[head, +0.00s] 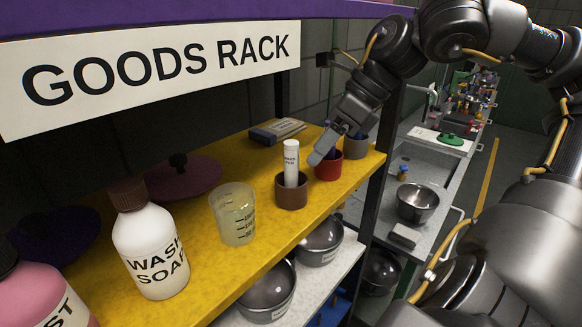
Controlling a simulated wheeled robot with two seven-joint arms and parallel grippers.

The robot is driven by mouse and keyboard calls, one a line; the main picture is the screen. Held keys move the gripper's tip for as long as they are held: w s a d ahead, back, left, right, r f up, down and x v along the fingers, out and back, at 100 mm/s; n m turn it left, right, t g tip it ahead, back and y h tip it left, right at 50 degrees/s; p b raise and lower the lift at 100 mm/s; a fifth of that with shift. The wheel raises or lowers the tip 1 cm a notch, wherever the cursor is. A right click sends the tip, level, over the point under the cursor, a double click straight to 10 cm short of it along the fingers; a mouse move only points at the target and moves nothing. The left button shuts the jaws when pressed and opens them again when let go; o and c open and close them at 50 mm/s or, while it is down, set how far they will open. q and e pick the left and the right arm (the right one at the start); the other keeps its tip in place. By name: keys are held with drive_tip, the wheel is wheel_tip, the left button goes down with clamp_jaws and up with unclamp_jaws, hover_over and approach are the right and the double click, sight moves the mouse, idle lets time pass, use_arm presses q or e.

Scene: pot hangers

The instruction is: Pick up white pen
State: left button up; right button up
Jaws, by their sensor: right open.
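The white pen (291,160) stands upright in a brown cup (291,193) on the yellow shelf. Dark lettering shows on its upper part. My right gripper (322,152) comes in from the upper right and is to the right of the pen, over the red cup (328,166). It is open, and the white pen is not between its fingers. Part of a dark blue item in the red cup is hidden behind the gripper. My left gripper is not in view.
A measuring beaker (233,214) and a wash soap bottle (150,245) stand to the left. A box (278,131) lies behind. The GOODS RACK sign (160,75) hangs above. Metal bowls (268,290) sit below.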

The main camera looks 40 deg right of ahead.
sight(294, 143)
drive_tip(key=w+a+p, duration=0.1)
drive_tip(key=w+a, duration=0.1)
drive_tip(key=w+a+p, duration=0.2)
drive_tip(key=shift+f, duration=0.2)
drive_tip(key=shift+f+p, duration=0.2)
drive_tip(key=shift+p, duration=0.1)
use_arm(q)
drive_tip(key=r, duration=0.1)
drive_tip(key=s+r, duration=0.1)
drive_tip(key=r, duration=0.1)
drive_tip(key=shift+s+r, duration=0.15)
use_arm(e)
drive_tip(key=shift+d+f, duration=0.2)
drive_tip(key=shift+a, duration=0.15)
drive_tip(key=c, duration=0.7)
clamp_jaws()
